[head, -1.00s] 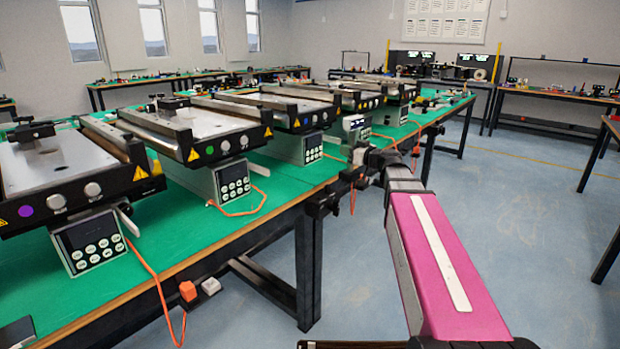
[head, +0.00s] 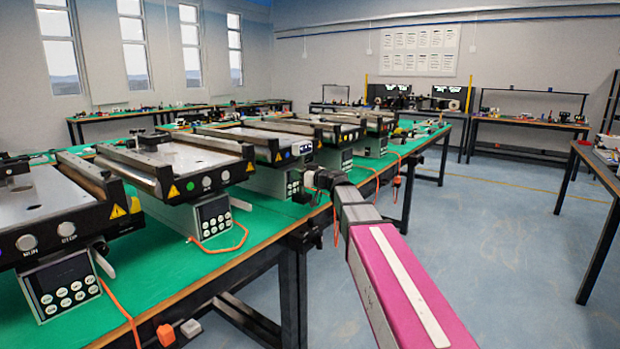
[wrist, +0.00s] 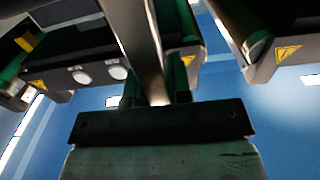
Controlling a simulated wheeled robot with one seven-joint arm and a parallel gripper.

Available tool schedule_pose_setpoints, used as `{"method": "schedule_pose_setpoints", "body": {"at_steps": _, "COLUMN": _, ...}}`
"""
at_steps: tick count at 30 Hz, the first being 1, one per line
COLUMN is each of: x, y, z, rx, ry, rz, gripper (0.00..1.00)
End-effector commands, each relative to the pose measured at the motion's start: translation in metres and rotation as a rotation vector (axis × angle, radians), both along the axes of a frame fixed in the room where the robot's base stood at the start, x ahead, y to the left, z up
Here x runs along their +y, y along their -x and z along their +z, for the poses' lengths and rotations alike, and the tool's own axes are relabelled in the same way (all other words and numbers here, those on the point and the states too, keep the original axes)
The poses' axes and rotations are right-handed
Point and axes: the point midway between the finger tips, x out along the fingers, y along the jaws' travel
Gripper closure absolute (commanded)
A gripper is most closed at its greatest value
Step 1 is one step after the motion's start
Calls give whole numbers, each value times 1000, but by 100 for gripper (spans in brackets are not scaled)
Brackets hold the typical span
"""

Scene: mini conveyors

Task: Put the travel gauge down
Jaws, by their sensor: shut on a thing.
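My gripper (head: 309,182) is small and partly hidden by my arm in the head view, at the front edge of the green bench by the conveyors. In the wrist view my gripper (wrist: 157,92) shows as a dark palm with dark fingers, shut on a narrow metal bar (wrist: 138,42). This bar seems to be the travel gauge; its far end runs out of the top of the picture. The gauge cannot be made out clearly in the head view. I cannot tell whether it touches anything.
Several mini conveyors stand in a row on the green bench (head: 160,262), with keypad boxes below and orange cables hanging over its front edge. The nearest conveyor (head: 50,205) is at the left. The blue floor (head: 490,240) right of the bench is open. Other benches line the walls.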

Motion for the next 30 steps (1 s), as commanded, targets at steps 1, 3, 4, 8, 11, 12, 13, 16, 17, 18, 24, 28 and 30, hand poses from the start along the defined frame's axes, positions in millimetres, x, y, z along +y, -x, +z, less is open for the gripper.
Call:
{"method": "schedule_pose_setpoints", "body": {"at_steps": 1, "x": 8, "y": -8, "z": 1, "rx": 0, "ry": -2, "rz": 1, "gripper": 100}}
{"method": "schedule_pose_setpoints", "body": {"at_steps": 3, "x": 15, "y": -14, "z": 1, "rx": 0, "ry": -2, "rz": 0, "gripper": 100}}
{"method": "schedule_pose_setpoints", "body": {"at_steps": 4, "x": 18, "y": -16, "z": 1, "rx": 0, "ry": -2, "rz": 0, "gripper": 100}}
{"method": "schedule_pose_setpoints", "body": {"at_steps": 8, "x": 26, "y": -21, "z": 1, "rx": 0, "ry": -2, "rz": 0, "gripper": 100}}
{"method": "schedule_pose_setpoints", "body": {"at_steps": 11, "x": 28, "y": -22, "z": 1, "rx": 0, "ry": -2, "rz": -1, "gripper": 100}}
{"method": "schedule_pose_setpoints", "body": {"at_steps": 12, "x": 29, "y": -23, "z": 1, "rx": 0, "ry": -2, "rz": -1, "gripper": 100}}
{"method": "schedule_pose_setpoints", "body": {"at_steps": 13, "x": 29, "y": -24, "z": 1, "rx": 0, "ry": -2, "rz": -1, "gripper": 100}}
{"method": "schedule_pose_setpoints", "body": {"at_steps": 16, "x": 35, "y": -29, "z": 1, "rx": 0, "ry": -2, "rz": 0, "gripper": 100}}
{"method": "schedule_pose_setpoints", "body": {"at_steps": 17, "x": 37, "y": -31, "z": 1, "rx": 0, "ry": -2, "rz": 0, "gripper": 100}}
{"method": "schedule_pose_setpoints", "body": {"at_steps": 18, "x": 41, "y": -34, "z": 1, "rx": 0, "ry": -2, "rz": 0, "gripper": 100}}
{"method": "schedule_pose_setpoints", "body": {"at_steps": 24, "x": 39, "y": -31, "z": -24, "rx": 1, "ry": -2, "rz": -1, "gripper": 100}}
{"method": "schedule_pose_setpoints", "body": {"at_steps": 28, "x": 39, "y": -31, "z": -34, "rx": 0, "ry": -3, "rz": -1, "gripper": 100}}
{"method": "schedule_pose_setpoints", "body": {"at_steps": 30, "x": 39, "y": -31, "z": -34, "rx": 0, "ry": -2, "rz": -1, "gripper": 100}}
